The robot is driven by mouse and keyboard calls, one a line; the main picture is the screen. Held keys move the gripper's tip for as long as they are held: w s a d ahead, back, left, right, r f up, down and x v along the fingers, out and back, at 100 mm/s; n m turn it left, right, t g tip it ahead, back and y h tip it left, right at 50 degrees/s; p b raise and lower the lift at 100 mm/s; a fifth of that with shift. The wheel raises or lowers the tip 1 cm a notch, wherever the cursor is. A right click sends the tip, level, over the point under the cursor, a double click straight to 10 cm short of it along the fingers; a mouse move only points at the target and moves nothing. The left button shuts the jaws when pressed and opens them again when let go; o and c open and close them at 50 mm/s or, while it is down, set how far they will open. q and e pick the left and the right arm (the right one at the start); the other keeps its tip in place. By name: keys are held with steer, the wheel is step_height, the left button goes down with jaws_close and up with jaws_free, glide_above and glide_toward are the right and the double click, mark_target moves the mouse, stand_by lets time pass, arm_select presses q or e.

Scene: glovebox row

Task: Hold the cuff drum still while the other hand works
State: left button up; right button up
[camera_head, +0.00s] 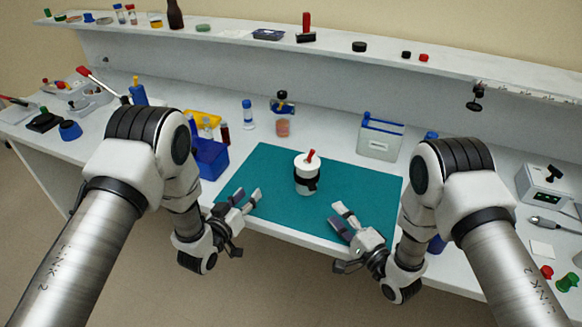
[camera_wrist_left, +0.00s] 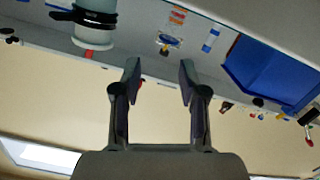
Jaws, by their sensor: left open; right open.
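The cuff drum (camera_head: 308,173) is a white upright cylinder with a black band around it and a red piece on top. It stands on the teal mat (camera_head: 262,203). It also shows in the left wrist view (camera_wrist_left: 94,32), upside down at the upper left. My left gripper (camera_head: 247,200) is open and empty, to the left of the drum and apart from it. Its two fingers (camera_wrist_left: 158,75) show spread in the left wrist view with nothing between them. My right gripper (camera_head: 340,217) is open and empty, to the right and nearer side of the drum, not touching it.
A blue bin (camera_head: 211,160) stands left of the mat. A clear box with a blue edge (camera_head: 380,137) stands behind it. A pink-topped jar (camera_head: 283,128) and a blue-capped vial (camera_head: 248,115) stand at the back. A shelf (camera_head: 330,47) runs along the rear. The mat around the drum is clear.

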mark_target(315, 189)
steer(key=shift+w+f, duration=0.1)
arm_select(q)
steer(key=w+d+r+m+h, duration=0.2)
steer(key=w+d+m, duration=0.1)
steer(key=d, duration=0.2)
steer(key=w+d+r+m+g+h, duration=0.1)
steer(key=w+d+r+m+h, duration=0.1)
steer(key=d, duration=0.4)
steer(key=w+d+r+m+g+h, duration=0.1)
steer(key=w+d+r+m+h, duration=0.1)
steer(key=w+d+m, duration=0.3)
steer(key=shift+w+d+r+h, duration=0.25)
steer(key=shift+w+r+h, duration=0.05)
steer(key=shift+w+r, duration=0.1)
jaws_close()
steer(key=shift+f, duration=0.1)
arm_select(e)
steer(key=shift+d, duration=0.2)
steer(key=shift+c, duration=0.8)
steer(key=shift+s+d+r+n+g+y, duration=0.3)
steer(key=shift+s+d+n+g, duration=0.15)
steer(key=shift+n, duration=0.45)
steer(key=x, duration=1.2)
steer(key=shift+d, duration=0.1)
